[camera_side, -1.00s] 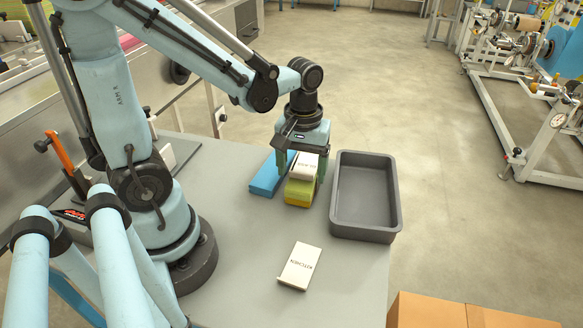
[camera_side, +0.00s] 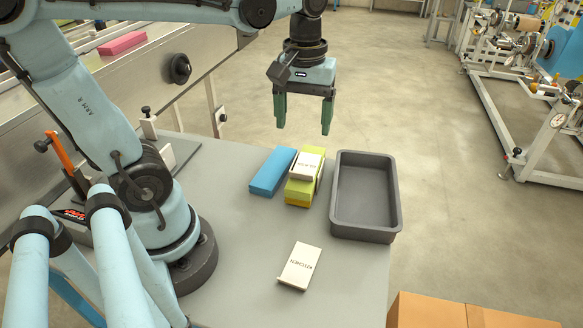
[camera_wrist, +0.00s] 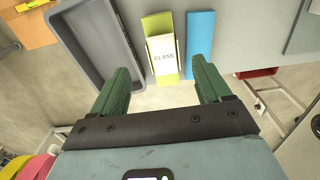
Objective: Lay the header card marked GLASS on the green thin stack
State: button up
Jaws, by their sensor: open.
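The white header card marked GLASS (camera_wrist: 164,56) lies on top of the green stack (camera_side: 295,194), and it also shows in the side view (camera_side: 307,166). Green shows around the card's edges in the wrist view. The stack's lower front is yellow in the side view. My gripper (camera_side: 303,130) is open and empty, raised well above the stacks. In the wrist view its two green fingers (camera_wrist: 165,85) are spread wide apart. Nothing is between them.
A blue stack (camera_side: 272,172) lies just left of the green one in the side view. An empty grey tray (camera_side: 394,195) stands to the right. A white card marked KITCHEN (camera_side: 299,266) lies alone on the grey table (camera_side: 235,240), near the front. Cardboard boxes (camera_side: 440,312) stand beyond the table's edge.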

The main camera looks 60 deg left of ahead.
jog(key=d+f+m+t, duration=0.1)
jog(key=m+t, duration=0.1)
jog(key=m, duration=0.1)
jog(key=d+f+m+t, duration=0.1)
jog(key=m+t, duration=0.1)
jog(key=m, duration=0.1)
jog(key=d+f+m+t, duration=0.1)
jog(key=m+t, duration=0.2)
jog(key=shift+w+f, duration=0.15)
jog(key=shift+w, duration=0.1)
jog(key=shift+o, duration=0.5)
